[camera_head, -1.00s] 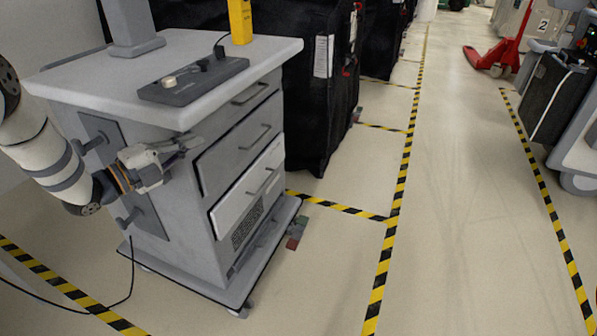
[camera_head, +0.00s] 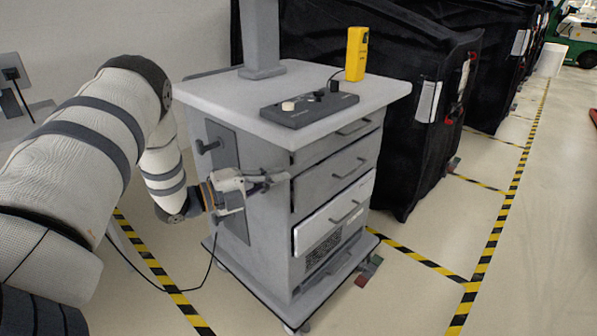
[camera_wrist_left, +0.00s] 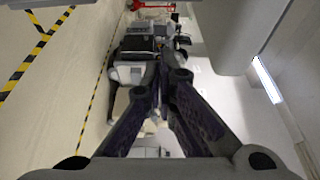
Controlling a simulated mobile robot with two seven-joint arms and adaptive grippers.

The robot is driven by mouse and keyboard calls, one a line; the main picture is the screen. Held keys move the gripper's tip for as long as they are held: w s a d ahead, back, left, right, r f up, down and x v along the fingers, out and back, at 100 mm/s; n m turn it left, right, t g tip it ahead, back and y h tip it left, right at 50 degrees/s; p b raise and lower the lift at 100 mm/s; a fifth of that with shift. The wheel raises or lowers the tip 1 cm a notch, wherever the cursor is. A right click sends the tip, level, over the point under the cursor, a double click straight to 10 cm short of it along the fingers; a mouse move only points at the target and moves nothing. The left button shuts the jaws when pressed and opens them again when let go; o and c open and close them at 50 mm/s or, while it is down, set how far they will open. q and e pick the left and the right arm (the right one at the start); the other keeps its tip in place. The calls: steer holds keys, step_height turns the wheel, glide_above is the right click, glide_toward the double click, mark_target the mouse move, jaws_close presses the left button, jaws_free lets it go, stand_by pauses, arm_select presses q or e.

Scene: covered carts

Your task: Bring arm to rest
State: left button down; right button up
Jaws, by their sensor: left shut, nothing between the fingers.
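My left arm (camera_head: 75,160) comes in from the left in the head view and bends down beside a grey drawer cart. My left gripper (camera_head: 284,178) is beside the cart's left side, in front of it in the picture, with its fingers together and nothing between them. In the left wrist view the two dark fingers (camera_wrist_left: 165,75) meet near the middle of the picture, with floor and distant equipment beyond. Whether the gripper touches the cart cannot be told. My right gripper is not in view.
The grey cart (camera_head: 262,225) has several drawers, a black control panel (camera_head: 310,108) and a yellow device (camera_head: 355,54) on top. Black covered carts (camera_head: 400,90) stand behind it.

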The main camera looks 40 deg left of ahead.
arm_select(q)
steer(key=s+d+f+n+g+y, duration=0.2)
steer(key=s+d+f+n+g, duration=0.15)
steer(key=f, duration=0.25)
steer(key=s+d+f+n+g+y+p, duration=0.1)
steer(key=s+d+f+n+g, duration=0.1)
steer(key=s+d+f+n, duration=0.25)
steer(key=s+d+f+n+g+y, duration=0.2)
steer(key=d+f+n, duration=0.25)
steer(key=f, duration=0.35)
steer(key=s+d+f+n+g, duration=0.1)
steer(key=s+d+n+g, duration=0.2)
steer(key=s, duration=0.7)
steer(key=s+d+f+n+g+y, duration=0.1)
steer(key=s+d+n+g, duration=0.2)
steer(key=s, duration=0.8)
steer(key=s+d+f+n+g, duration=0.2)
steer(key=s+g, duration=0.4)
steer(key=s, duration=0.4)
steer(key=shift+s+d+n+p, duration=0.15)
steer(key=shift+d+n+p, duration=0.35)
steer(key=shift+n, duration=0.55)
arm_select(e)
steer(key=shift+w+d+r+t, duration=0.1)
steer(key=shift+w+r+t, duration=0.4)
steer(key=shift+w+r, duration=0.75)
arm_select(q)
steer(key=shift+d, duration=0.1)
